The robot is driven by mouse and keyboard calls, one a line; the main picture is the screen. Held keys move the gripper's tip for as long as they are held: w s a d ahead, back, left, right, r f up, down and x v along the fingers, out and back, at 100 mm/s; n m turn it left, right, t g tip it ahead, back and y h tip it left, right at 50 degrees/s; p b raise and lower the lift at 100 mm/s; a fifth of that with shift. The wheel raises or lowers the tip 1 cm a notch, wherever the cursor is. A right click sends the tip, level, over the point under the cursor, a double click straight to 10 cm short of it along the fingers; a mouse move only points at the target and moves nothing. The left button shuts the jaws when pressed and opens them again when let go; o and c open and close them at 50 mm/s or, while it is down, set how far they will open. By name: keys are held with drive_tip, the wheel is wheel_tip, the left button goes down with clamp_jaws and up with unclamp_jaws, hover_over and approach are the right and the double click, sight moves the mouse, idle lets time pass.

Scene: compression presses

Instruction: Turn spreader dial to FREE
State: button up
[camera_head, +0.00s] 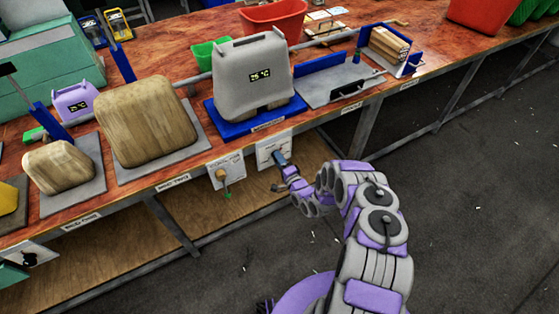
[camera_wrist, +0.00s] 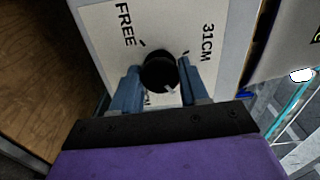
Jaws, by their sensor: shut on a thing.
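The spreader dial (camera_wrist: 158,68) is a round black knob on a pale label plate (camera_wrist: 100,25) in the wrist view. FREE is printed at its upper left and 31CM at its upper right; a third label below is mostly hidden by my gripper. A small light mark shows on the dial's lower right side. My gripper (camera_wrist: 160,78) has one blue-grey finger on each side of the dial and is shut on it. In the head view, my gripper (camera_head: 281,160) is at the plate (camera_head: 268,149) on the bench front, and the dial is hidden there.
Another plate (camera_head: 225,170) with a brass-coloured knob is just left. Above, a grey press cover (camera_head: 240,65) reading 25 °C stands on a blue base (camera_head: 245,124). Wooden blocks and bins sit along the bench (camera_head: 170,45). The dark floor (camera_head: 470,190) to the right is clear.

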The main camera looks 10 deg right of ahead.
drive_tip(key=n+p, duration=0.1)
drive_tip(key=n, duration=1.6)
drive_tip(key=n+p, duration=0.1)
drive_tip(key=n, duration=1.7)
drive_tip(key=shift+d+f, duration=0.2)
drive_tip(key=o, duration=0.8)
drive_tip(key=shift+f, duration=0.1)
drive_tip(key=shift+o, duration=1.1)
drive_tip(key=shift+w, duration=0.1)
drive_tip(key=shift+r, duration=0.2)
